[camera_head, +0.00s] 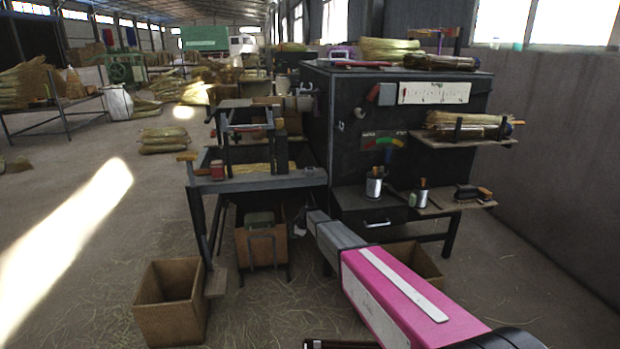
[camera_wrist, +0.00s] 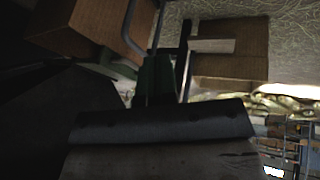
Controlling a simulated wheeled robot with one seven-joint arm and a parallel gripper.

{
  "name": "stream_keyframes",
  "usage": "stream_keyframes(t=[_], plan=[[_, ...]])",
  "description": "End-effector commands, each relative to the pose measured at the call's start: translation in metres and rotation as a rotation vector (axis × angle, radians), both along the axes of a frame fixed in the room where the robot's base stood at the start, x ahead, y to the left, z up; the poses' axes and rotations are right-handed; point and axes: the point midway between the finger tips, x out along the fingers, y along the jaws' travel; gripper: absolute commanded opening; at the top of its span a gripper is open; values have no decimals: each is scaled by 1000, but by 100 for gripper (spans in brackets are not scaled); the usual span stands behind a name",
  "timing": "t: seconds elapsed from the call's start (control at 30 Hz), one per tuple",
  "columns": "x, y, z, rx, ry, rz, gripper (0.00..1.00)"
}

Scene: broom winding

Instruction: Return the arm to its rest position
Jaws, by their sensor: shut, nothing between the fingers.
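My arm reaches in from the lower right in the head view, with a magenta and white link and a grey forearm. My gripper (camera_head: 299,228) is small and dark at the far end of it, low in front of the black machine (camera_head: 345,160) and right of the work table (camera_head: 255,181). It is shut and empty. Its fingers are hard to make out against the dark machine. In the wrist view a dark grey block fills the lower middle, and I cannot tell what it is.
An open wooden box (camera_head: 170,312) stands on the floor at the front left; it also seems to show in the wrist view (camera_wrist: 230,62). A crate (camera_head: 245,250) stands under the table, and another box (camera_head: 428,262) is behind my arm. The left floor is mostly clear.

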Motion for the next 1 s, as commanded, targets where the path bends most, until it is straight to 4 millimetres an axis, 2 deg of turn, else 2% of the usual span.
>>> stream_keyframes(t=[0.03,0.2,0.37,0.6,0.7,0.8,0.9,1.0], plan=[[-33,-31,12,-4,45,-76,0],[-109,-112,36,-23,205,-363,0],[-185,-181,59,-47,337,-652,0],[-305,-270,95,-90,486,-1121,0],[-348,-297,108,-106,525,-1296,0],[-380,-316,117,-118,548,-1432,0],[-397,-326,123,-124,559,-1519,0],[-404,-331,124,-127,562,-1558,0]])
